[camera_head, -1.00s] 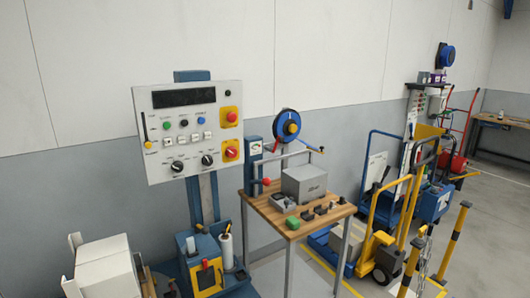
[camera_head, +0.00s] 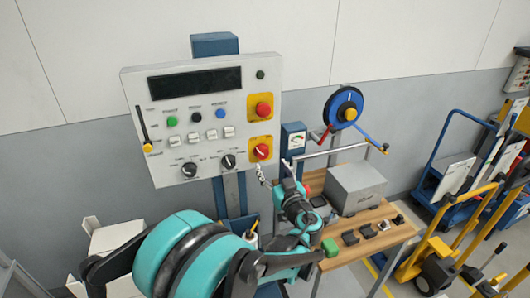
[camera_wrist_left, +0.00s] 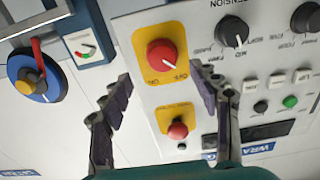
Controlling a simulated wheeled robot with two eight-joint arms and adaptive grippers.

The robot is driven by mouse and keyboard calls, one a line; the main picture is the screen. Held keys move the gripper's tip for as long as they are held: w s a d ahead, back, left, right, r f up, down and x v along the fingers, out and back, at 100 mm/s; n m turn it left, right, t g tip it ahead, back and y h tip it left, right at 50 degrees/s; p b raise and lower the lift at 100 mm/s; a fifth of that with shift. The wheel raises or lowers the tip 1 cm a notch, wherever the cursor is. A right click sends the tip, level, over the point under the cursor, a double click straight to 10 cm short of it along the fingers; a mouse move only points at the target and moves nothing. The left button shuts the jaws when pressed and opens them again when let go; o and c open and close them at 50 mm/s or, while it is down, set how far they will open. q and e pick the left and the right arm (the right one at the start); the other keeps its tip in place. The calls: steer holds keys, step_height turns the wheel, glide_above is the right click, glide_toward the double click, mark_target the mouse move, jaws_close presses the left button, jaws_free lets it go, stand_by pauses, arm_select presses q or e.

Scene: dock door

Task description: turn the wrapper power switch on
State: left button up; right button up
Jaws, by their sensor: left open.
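The control panel (camera_head: 180,90) stands upright on a blue post. Its power switch (camera_head: 262,151) is a red rotary knob on a yellow plate at the lower right. The switch also shows in the left wrist view (camera_wrist_left: 163,54), upside down, with ON and OFF lettering beside it. My left gripper (camera_head: 273,171) is just below the switch in the head view. In the left wrist view its two dark fingers (camera_wrist_left: 160,78) are spread on either side of the switch plate, with nothing between them. My right gripper is out of view.
A red mushroom button (camera_head: 263,109) sits on another yellow plate above the switch. Black dials (camera_head: 228,161) and white keys are left of it.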

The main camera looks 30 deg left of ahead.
mark_target(264, 155)
arm_select(q)
steer(key=b+x, duration=0.1)
steer(key=x, duration=0.5)
steer(key=shift+a+f, duration=0.1)
steer(key=shift+a, duration=0.15)
steer(key=shift+w+a, duration=0.25)
steer(key=shift+a, duration=0.1)
steer(key=c, duration=1.2)
